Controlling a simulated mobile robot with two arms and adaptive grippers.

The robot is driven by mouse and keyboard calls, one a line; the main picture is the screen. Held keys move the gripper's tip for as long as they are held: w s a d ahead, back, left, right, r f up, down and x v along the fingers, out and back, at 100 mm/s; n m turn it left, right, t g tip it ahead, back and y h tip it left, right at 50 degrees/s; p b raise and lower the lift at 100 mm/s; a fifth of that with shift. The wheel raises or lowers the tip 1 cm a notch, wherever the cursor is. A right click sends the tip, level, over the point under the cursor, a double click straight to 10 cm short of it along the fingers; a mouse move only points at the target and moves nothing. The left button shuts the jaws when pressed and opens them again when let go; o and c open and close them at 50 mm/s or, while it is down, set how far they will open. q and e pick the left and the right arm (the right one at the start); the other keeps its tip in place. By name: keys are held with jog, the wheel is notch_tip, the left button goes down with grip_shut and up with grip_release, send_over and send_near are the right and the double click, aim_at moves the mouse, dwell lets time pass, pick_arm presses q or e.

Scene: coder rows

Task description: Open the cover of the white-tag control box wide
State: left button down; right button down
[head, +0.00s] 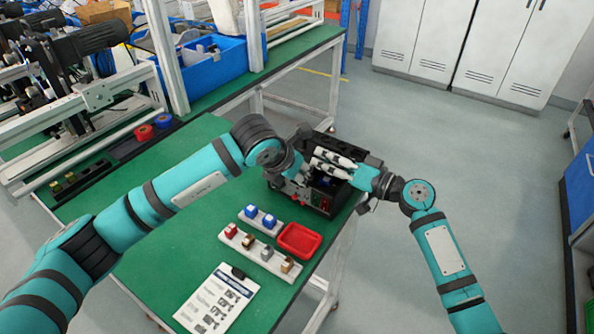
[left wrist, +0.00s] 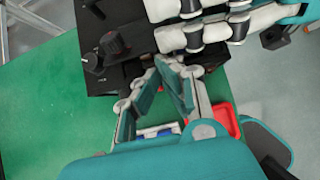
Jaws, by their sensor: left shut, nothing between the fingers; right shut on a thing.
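The black control box (head: 318,197) stands at the right end of the green table, with small red and green parts showing at its front. Its black top and two dark knobs (left wrist: 112,43) show in the left wrist view. My right gripper (head: 318,160) reaches in from the right, its pale fingers shut across the top of the box at the cover; the cover's angle is hard to tell. It also shows in the left wrist view (left wrist: 205,35). My left gripper (left wrist: 168,68) is shut and empty, close to the box front. I cannot make out a white tag.
In front of the box are a red tray (head: 300,240), strips with blue blocks (head: 260,217) and several small switches (head: 248,241), and a clipboard (head: 217,300). A blue bin (head: 215,65) stands on the rear bench. Floor right of the table is clear.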

jog(key=shift+w+d+r, duration=0.1)
jog(key=shift+d+r, duration=0.05)
jog(key=shift+r, duration=0.05)
pick_arm(q)
jog(key=shift+w+d+r, duration=0.3)
jog(key=shift+w+r, duration=0.15)
jog(key=shift+r, duration=0.15)
pick_arm(e)
jog(key=shift+f, duration=0.15)
jog(key=c, duration=1.3)
grip_release()
jog(key=shift+c, duration=0.2)
pick_arm(q)
jog(key=shift+s+r, duration=0.1)
jog(key=shift+r, duration=0.05)
pick_arm(e)
jog(key=shift+o, duration=0.4)
jog(key=shift+s, duration=0.2)
jog(key=shift+f, duration=0.15)
